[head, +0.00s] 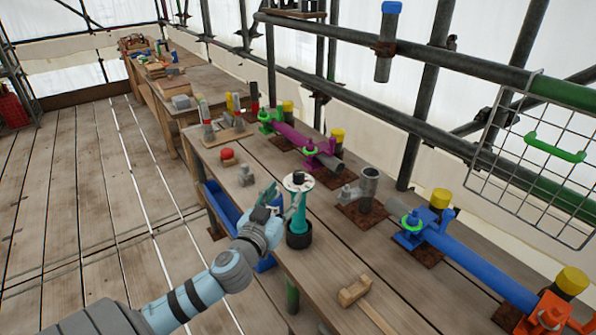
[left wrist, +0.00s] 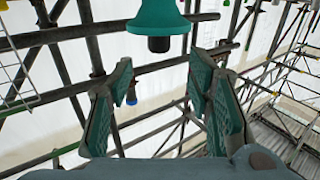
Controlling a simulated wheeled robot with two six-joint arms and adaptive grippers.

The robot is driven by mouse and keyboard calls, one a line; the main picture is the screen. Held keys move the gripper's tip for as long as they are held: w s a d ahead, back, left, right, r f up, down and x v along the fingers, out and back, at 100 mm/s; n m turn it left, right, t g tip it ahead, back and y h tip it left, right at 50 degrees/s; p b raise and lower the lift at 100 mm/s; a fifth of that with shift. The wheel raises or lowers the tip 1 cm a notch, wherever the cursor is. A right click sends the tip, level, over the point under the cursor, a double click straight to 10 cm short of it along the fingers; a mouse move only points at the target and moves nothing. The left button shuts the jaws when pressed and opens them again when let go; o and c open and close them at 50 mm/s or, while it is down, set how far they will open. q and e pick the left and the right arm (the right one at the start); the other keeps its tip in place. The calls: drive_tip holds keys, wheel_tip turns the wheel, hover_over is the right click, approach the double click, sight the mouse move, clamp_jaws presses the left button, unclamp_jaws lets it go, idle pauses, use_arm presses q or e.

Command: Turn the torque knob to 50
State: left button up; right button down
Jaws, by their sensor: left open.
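A teal device (head: 299,212) stands upright on a black round base (head: 299,238) near the left edge of the workbench. A white dial disc (head: 299,180) tops it, with a small black knob (head: 298,176). My left gripper (head: 279,204) is open close beside the device, on its left, partly overlapping it in the head view. Dial markings are too small to read. My right gripper is not in view.
A wooden mallet (head: 356,292) lies on the bench's front part. A pipe stub (head: 369,186) and blue (head: 470,262) and purple (head: 290,135) clamped tubes stand on the right. A red-topped item (head: 228,156) sits behind. Scaffold bars and a wire grid (head: 535,155) border the right.

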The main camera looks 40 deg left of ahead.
sight(296, 178)
use_arm(q)
drive_tip(key=p+x, duration=0.1)
drive_tip(key=x, duration=0.8)
drive_tip(key=shift+w+f, duration=0.1)
drive_tip(key=shift+w, duration=0.3)
drive_tip(key=shift+c, duration=0.5)
clamp_jaws()
